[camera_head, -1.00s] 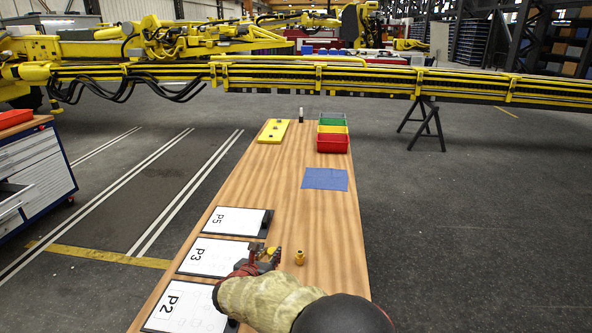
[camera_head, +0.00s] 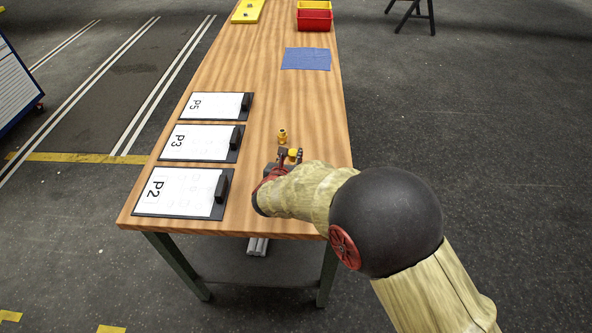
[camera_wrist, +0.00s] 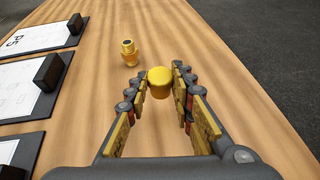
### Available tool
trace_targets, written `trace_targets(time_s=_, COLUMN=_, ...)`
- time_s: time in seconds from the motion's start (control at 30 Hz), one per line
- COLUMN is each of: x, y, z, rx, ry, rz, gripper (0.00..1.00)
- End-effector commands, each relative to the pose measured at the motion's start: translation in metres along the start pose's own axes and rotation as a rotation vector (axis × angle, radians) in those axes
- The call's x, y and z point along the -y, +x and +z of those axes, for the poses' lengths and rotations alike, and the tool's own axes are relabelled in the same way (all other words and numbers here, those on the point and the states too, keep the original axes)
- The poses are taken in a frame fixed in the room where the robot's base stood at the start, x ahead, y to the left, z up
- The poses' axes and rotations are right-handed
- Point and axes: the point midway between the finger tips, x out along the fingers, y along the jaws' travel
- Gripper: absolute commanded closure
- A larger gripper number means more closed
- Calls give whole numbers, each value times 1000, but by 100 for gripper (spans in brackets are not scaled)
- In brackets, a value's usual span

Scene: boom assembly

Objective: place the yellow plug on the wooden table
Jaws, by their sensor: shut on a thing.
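The yellow plug (camera_wrist: 160,82) is a small rounded golden-yellow piece between my fingertips in the wrist view. My gripper (camera_wrist: 161,88) is shut on it, with a finger on each side. In the head view, the plug (camera_head: 294,153) shows small at the end of my gripper (camera_head: 291,156), over the near part of the wooden table (camera_head: 265,110). I cannot tell whether the plug touches the tabletop.
A brass fitting (camera_head: 282,136) stands upright just beyond the plug; it also shows in the wrist view (camera_wrist: 129,55). Clipboards P5 (camera_head: 215,105), P3 (camera_head: 200,142) and P2 (camera_head: 180,192) lie along the left edge. A blue cloth (camera_head: 306,59) and red bin (camera_head: 315,20) lie farther back.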

Motion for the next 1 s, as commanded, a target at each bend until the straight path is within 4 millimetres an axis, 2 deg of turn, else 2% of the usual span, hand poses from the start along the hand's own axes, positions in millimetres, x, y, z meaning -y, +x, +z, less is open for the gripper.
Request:
trace_targets(time_s=0.27, x=13, y=5, z=-14, rx=1, ry=0, rz=-1, gripper=90)
trace_targets(time_s=0.5, x=15, y=18, z=-45, rx=1, ry=-1, rz=0, gripper=90)
trace_targets(time_s=0.9, x=15, y=19, z=-48, rx=2, ry=0, rz=0, gripper=90)
trace_targets(time_s=0.93, x=15, y=19, z=-48, rx=1, ry=0, rz=0, gripper=75)
trace_targets(time_s=1.0, x=15, y=18, z=-47, rx=1, ry=0, rz=0, gripper=71)
